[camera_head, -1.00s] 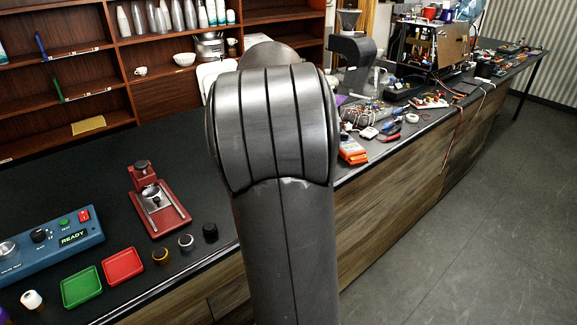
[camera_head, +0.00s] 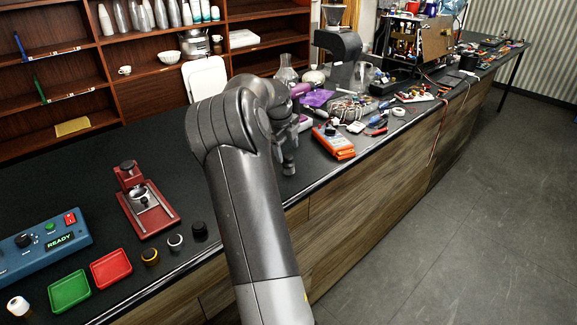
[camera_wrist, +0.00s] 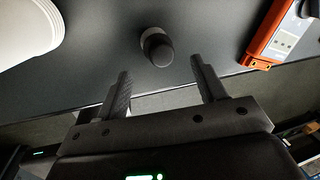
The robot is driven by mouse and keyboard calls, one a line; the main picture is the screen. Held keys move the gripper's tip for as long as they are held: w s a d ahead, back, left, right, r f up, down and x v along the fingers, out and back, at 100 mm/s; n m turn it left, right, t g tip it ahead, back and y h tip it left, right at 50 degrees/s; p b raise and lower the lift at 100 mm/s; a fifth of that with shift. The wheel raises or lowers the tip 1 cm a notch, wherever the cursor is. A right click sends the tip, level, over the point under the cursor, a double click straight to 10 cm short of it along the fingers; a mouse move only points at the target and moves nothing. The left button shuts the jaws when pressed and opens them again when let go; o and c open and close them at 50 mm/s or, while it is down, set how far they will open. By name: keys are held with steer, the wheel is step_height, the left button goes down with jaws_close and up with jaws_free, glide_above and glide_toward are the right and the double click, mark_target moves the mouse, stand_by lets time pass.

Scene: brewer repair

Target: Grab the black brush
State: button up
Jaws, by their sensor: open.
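A short dark upright cylinder with a paler band, which seems to be the black brush (camera_head: 288,166), stands on the black counter near its front edge. In the wrist view the brush (camera_wrist: 158,50) shows from above, just beyond the gap between the fingertips. My gripper (camera_wrist: 159,77) is open and empty, with one finger on each side of the brush's line and no visible contact. In the head view my gripper (camera_head: 285,128) is partly hidden by my arm, close above the brush.
An orange-edged meter (camera_head: 334,142) lies right of the brush; it also shows in the wrist view (camera_wrist: 283,35). A white rounded object (camera_wrist: 28,30) is at left there. Cables and tools clutter the counter farther right. A red press (camera_head: 146,205), trays and knobs stand left.

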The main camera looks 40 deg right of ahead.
mark_target(287, 157)
steer(key=x, duration=0.5)
steer(key=shift+w+a+f, duration=0.1)
steer(key=shift+w+f, duration=0.05)
steer(key=shift+f, duration=0.05)
steer(key=c, duration=1.1)
steer(key=shift+r, duration=0.1)
